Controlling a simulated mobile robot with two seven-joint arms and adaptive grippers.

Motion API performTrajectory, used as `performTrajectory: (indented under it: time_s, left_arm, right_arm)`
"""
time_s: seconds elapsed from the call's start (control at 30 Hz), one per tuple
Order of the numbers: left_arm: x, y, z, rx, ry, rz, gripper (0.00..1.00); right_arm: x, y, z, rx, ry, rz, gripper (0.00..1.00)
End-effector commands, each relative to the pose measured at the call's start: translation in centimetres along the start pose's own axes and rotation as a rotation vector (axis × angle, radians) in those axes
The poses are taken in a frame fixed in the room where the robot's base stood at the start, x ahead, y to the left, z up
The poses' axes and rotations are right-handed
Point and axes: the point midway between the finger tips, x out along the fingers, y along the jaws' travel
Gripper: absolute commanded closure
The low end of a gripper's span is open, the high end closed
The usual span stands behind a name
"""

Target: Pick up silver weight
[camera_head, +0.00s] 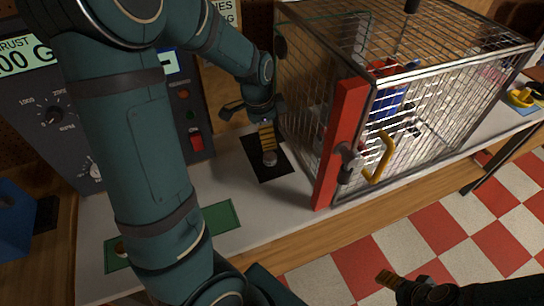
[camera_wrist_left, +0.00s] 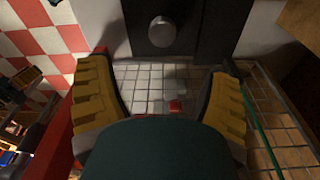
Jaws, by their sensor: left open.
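The silver weight (camera_head: 270,158) is a small round metal piece on a black pad (camera_head: 273,173) on the white bench, left of the wire cage. My left gripper (camera_head: 267,138) is just above the weight, pointing down at it, and partly hides it. In the left wrist view the weight (camera_wrist_left: 162,31) lies beyond the yellow fingertips of my open left gripper (camera_wrist_left: 162,70), with nothing between them. My right gripper (camera_head: 388,279) is at the bottom right over the floor, far from the weight; its jaw opening is unclear.
The wire cage (camera_head: 425,110) stands close on the right, with a red post (camera_head: 341,145) and a yellow handle (camera_head: 380,157). A control box (camera_head: 60,120) with a red switch stands left. A green mat (camera_head: 221,218) lies nearer, partly behind my left arm.

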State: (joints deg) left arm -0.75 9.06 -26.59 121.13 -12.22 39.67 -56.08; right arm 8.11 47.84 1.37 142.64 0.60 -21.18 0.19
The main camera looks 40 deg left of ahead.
Motion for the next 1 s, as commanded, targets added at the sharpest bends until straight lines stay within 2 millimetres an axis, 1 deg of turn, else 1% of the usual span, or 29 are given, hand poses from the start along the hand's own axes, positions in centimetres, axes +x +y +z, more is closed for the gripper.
performTrajectory:
  time_s: [0.03,0.2,0.3,0.47,0.7,0.8,1.0]
  left_arm:
    - [1.3,0.1,0.0,0.0,-0.004,0.005,0.21]
    - [4.2,0.1,0.0,-0.001,-0.003,0.004,0.21]
    - [5.1,0.0,0.0,-0.001,-0.002,0.002,0.21]
    - [5.9,0.0,0.1,0.0,-0.001,0.001,0.21]
    - [9.3,-0.2,0.5,-0.001,-0.003,0.003,0.21]
    - [10.3,-0.2,0.4,-0.001,-0.002,0.002,0.21]
    - [10.7,-0.2,0.4,0.0,0.0,0.0,0.21]
  right_arm:
    - [0.3,0.1,0.1,0.0,0.0,0.0,0.34]
    - [0.8,0.2,0.1,0.0,0.0,0.001,0.34]
    - [0.9,0.3,0.1,0.0,0.001,0.002,0.34]
    - [1.0,0.3,0.1,0.0,0.001,0.002,0.34]
    - [1.5,0.5,0.2,0.0,0.001,0.003,0.34]
    - [1.7,0.5,0.2,0.0,0.001,0.003,0.34]
    - [1.7,0.6,0.2,0.0,0.001,0.004,0.34]
